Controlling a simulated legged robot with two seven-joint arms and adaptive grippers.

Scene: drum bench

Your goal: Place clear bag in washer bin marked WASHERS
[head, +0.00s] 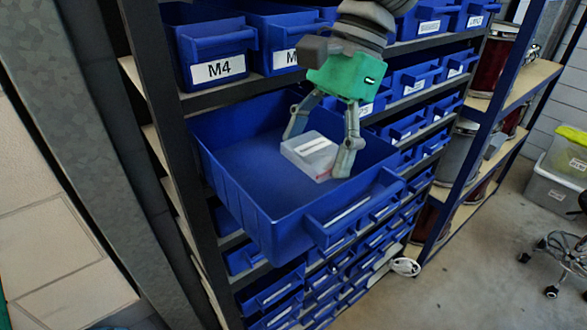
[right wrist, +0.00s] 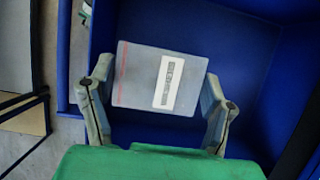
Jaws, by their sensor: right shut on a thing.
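The clear bag (head: 309,153) is a small, flat, pale translucent packet with a white label; it also shows in the right wrist view (right wrist: 140,78), with dark print on the label and a red line along one edge. My right gripper (head: 316,156) is shut on it, one finger on each side. Both are inside a large blue bin (head: 235,205) pulled out from the rack. The label strip on this bin's front is too oblique to read, so I cannot tell whether it says WASHERS. Whether the bag touches the bin floor is unclear. My left gripper is not in view.
Blue bins fill the rack, one marked M4 (head: 218,68) on the shelf above. A dark rack post (head: 175,150) stands close left of the large bin. Shelves with red and grey drums (head: 490,65) are at right. Open floor (head: 470,280) lies at lower right.

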